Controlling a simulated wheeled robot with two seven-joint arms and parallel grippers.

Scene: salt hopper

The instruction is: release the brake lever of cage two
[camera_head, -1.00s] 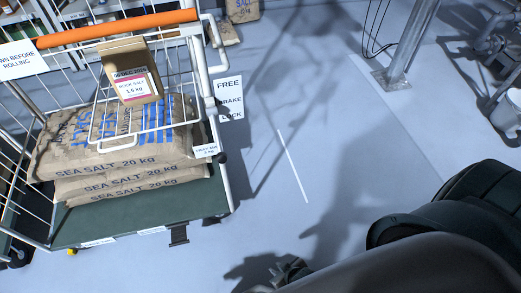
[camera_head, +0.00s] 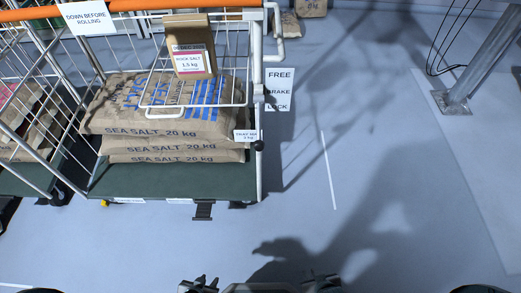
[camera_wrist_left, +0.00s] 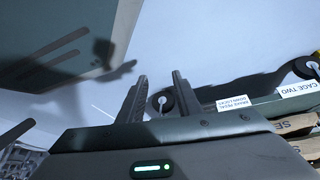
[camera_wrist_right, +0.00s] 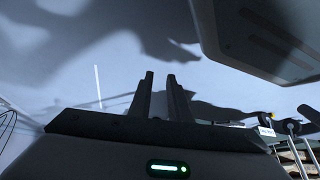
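A wire cage cart stands at the upper left in the head view. A FREE / BRAKE / LOCK plate (camera_head: 280,90) is on its right side, beside a bent white tube (camera_head: 279,42). A black knob (camera_head: 259,146) sits lower on that side; I cannot tell which part is the lever. A black pedal (camera_head: 203,210) sticks out below the deck. The left wrist view shows a CAGE TWO label (camera_wrist_left: 300,88) and a brake pedal label (camera_wrist_left: 233,103). My left gripper (camera_head: 198,284) and right gripper (camera_head: 320,280) are open and empty at the bottom edge, apart from the cart.
Sea salt sacks (camera_head: 165,155) lie on the green deck (camera_head: 150,181). Another cage with sacks (camera_head: 30,125) is at the left. A metal post (camera_head: 482,68) stands at the right. The middle floor is clear.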

